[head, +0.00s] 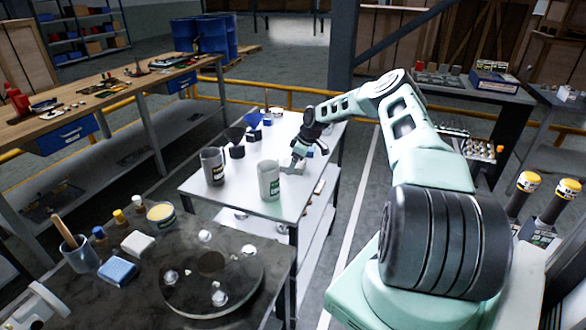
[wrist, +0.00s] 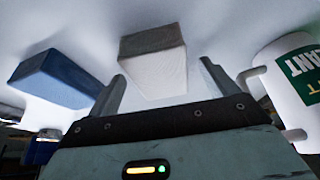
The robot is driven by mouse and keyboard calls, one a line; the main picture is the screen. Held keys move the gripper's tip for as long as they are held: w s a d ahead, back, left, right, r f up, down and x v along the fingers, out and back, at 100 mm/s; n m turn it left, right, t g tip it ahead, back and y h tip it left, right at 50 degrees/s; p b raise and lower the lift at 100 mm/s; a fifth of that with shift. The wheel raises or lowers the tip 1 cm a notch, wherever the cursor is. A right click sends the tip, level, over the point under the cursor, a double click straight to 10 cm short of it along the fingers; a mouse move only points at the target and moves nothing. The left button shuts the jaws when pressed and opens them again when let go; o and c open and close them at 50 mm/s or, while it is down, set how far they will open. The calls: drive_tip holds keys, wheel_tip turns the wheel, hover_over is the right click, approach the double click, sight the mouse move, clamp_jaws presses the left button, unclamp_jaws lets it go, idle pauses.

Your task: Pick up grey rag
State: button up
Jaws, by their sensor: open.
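A pale grey block-like folded cloth, which looks like the grey rag (wrist: 152,60), lies on the white table top in the wrist view. It sits just beyond and between my two fingertips. My gripper (wrist: 163,85) is open, with one finger on each side and nothing held. In the head view, my gripper (head: 294,164) is low over the white table (head: 210,188), behind and right of the white canister (head: 268,182). The rag cannot be made out clearly there, as the gripper and wrist cover that spot.
In the wrist view, a blue block (wrist: 55,78) lies left of the rag, and a white canister with a green label (wrist: 290,75) stands close by my right finger.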

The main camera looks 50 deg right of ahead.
drive_tip(key=c, duration=1.1)
drive_tip(key=shift+o, duration=0.2)
drive_tip(key=shift+r, duration=0.1)
drive_tip(key=shift+r+p, duration=0.45)
drive_tip(key=shift+p, duration=0.15)
wheel_tip(320, 180, up, 10)
drive_tip(key=b, duration=0.3)
drive_tip(key=shift+f+b, duration=0.25)
drive_tip(key=shift+b, duration=0.05)
drive_tip(key=o, duration=0.3)
drive_tip(key=shift+c, duration=1.1)
